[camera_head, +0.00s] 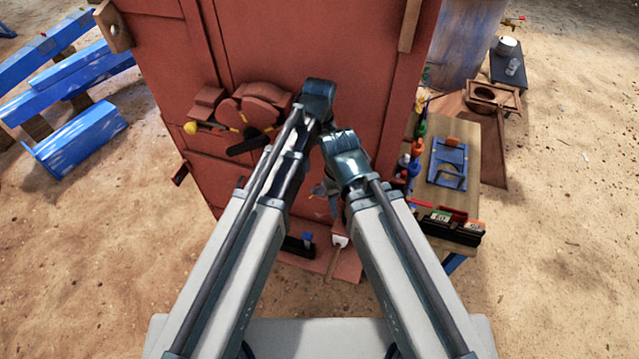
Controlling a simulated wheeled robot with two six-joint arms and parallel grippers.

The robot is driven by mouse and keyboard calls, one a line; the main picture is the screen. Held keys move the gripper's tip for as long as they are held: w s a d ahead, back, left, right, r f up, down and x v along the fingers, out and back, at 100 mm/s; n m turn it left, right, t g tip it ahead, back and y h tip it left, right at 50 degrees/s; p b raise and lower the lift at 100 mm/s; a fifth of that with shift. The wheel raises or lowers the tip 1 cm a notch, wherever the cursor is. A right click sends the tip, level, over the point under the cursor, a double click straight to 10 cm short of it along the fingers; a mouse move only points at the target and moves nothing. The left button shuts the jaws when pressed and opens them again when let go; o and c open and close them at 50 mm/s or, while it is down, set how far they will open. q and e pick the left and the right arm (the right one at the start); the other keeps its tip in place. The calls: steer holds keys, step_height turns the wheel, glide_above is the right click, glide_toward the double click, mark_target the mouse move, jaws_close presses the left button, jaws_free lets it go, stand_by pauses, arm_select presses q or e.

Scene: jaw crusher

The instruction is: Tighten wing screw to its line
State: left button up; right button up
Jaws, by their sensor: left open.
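A red-brown rounded machine part (262,93) with thin yellow marks sticks out from the upright red panel (262,40). A yellow knob (190,128) on a short dark stem shows at its left. I cannot tell for certain which piece is the wing screw, and its line is too small to make out. My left gripper (250,142) appears as a dark shape just below the rounded part and is open. I cannot tell whether it touches. My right gripper (325,190) is partly hidden beside my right arm, low in front of the panel; its jaws are unclear.
At the right a wooden bench (462,190) carries a blue plate (447,163), coloured bottles and a black tray (450,228). A blue drum (465,40) stands behind. Blue beams (80,135) lie at the left. Sandy ground between is open.

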mark_target(319, 185)
arm_select(q)
step_height(319, 185, down, 13)
steer(key=b, duration=1.2)
steer(key=shift+r, duration=0.1)
steer(key=c, duration=1.2)
steer(key=shift+o, duration=0.2)
